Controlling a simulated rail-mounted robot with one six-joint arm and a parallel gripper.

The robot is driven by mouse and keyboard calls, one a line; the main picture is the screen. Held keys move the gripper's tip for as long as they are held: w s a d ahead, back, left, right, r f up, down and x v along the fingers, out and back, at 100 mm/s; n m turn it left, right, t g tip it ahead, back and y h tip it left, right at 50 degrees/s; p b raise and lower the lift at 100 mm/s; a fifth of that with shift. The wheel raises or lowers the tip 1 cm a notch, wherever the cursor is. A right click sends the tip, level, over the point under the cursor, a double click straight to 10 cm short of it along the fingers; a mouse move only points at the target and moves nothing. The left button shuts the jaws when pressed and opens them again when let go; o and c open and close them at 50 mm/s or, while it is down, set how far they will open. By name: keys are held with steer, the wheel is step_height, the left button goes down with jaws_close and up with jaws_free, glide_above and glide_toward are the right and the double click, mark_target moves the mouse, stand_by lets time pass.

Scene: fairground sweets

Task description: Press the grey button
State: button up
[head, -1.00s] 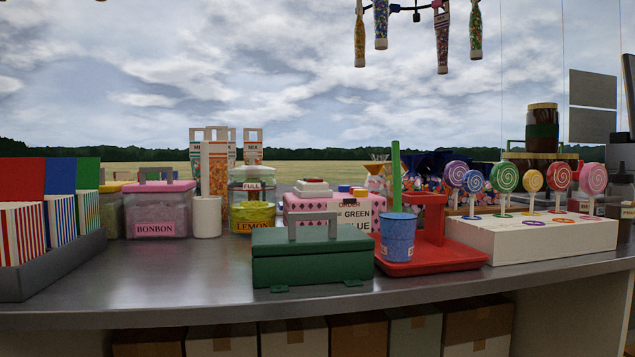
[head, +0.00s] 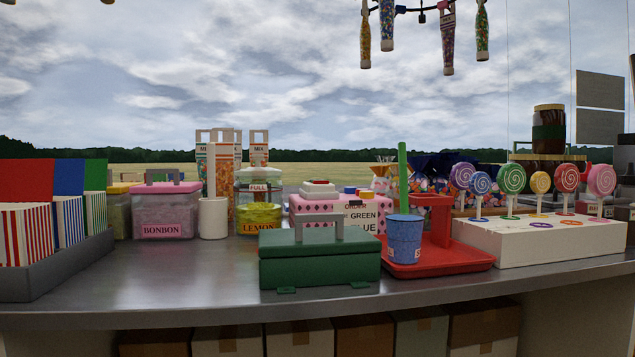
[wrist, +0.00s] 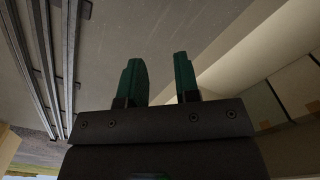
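I cannot make out a grey button in either view. The wrist view holds a plain grey surface, metal rails and a pale edge, and none of the counter goods.
A green lidded box (head: 318,262) stands at the front of the metal counter (head: 170,290), before the pink box. A blue cup (head: 404,240) with a green straw, a red tray (head: 450,262) and a white lollipop stand (head: 520,243) are to its right.

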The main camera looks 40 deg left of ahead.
jaws_close()
stand_by(1.0)
